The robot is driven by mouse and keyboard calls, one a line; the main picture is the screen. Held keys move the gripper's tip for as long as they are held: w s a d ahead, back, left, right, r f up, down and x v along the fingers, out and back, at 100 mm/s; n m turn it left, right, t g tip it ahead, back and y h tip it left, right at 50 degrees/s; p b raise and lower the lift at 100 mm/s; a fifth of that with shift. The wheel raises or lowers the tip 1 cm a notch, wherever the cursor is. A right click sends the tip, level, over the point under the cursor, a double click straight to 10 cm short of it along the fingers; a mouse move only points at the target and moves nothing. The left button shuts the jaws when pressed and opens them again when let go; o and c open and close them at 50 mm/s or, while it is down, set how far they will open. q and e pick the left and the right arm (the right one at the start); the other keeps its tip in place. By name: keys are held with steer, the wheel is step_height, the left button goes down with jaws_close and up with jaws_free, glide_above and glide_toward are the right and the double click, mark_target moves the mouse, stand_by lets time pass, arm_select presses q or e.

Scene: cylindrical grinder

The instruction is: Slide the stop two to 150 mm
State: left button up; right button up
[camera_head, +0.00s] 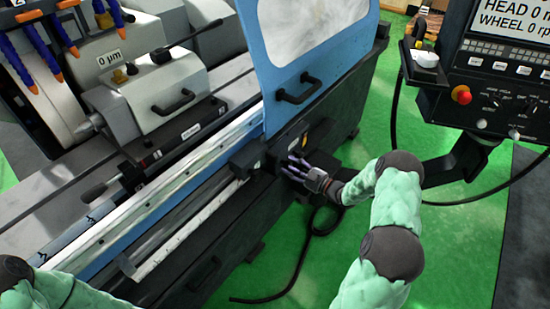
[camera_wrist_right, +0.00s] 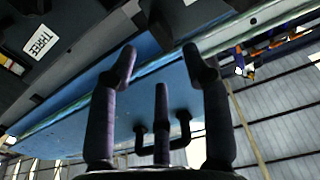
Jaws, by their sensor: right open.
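A dark block (camera_head: 246,158) with a small pale label sits at the right end of the white graduated strip (camera_head: 190,233) on the machine's front. I cannot tell whether it is stop two. My right gripper (camera_head: 291,169) is just right of this block, against the dark front of the machine. In the right wrist view my right gripper (camera_wrist_right: 160,72) has its fingers spread, with nothing between them. A dark part with a white label reading THREE (camera_wrist_right: 42,40) shows at the upper left there. The numbers on the strip are too small to read. My left gripper is out of view.
A blue door (camera_head: 267,62) with a black handle (camera_head: 299,90) stands above my right gripper. A control panel (camera_head: 500,85) hangs at the right. A black cable (camera_head: 305,240) lies on the green floor. A metal rail (camera_head: 150,196) runs above the strip.

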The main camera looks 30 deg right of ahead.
mark_target(275, 158)
steer(key=b+x, duration=0.1)
steer(key=x, duration=0.7)
steer(key=shift+w+b, duration=0.1)
steer(key=shift+b, duration=0.2)
jaws_close()
